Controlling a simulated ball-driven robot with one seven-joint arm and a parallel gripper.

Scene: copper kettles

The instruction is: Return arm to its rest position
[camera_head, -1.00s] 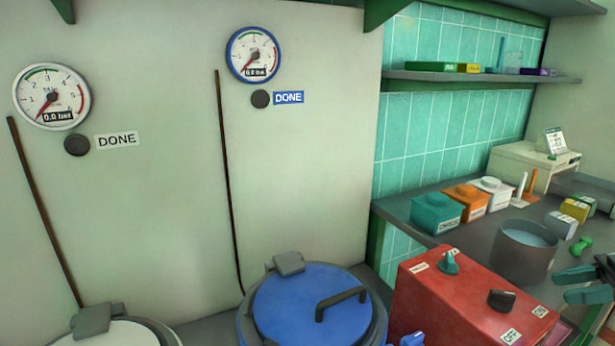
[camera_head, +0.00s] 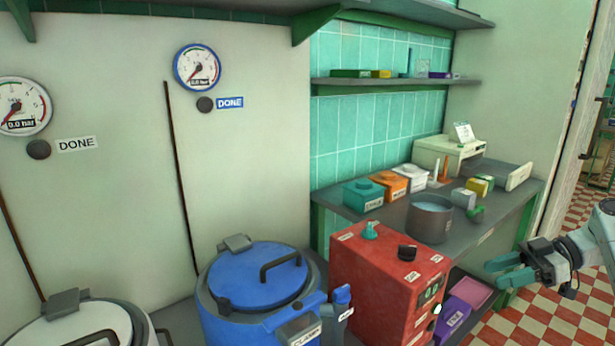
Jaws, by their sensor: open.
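My gripper (camera_head: 511,271) is at the right of the head view, with its two teal fingers apart and nothing between them. It hangs in the air to the right of the red control box (camera_head: 388,262), over the checkered floor. My grey arm comes in from the right edge behind it; the rest of the arm is out of view.
A blue-lidded kettle (camera_head: 258,277) and a white-lidded kettle (camera_head: 85,328) stand at the lower left. A grey bench (camera_head: 330,192) holds small boxes and a grey pot (camera_head: 429,218). Purple boxes (camera_head: 457,311) sit below it. Checkered floor (camera_head: 550,325) is clear at the right.

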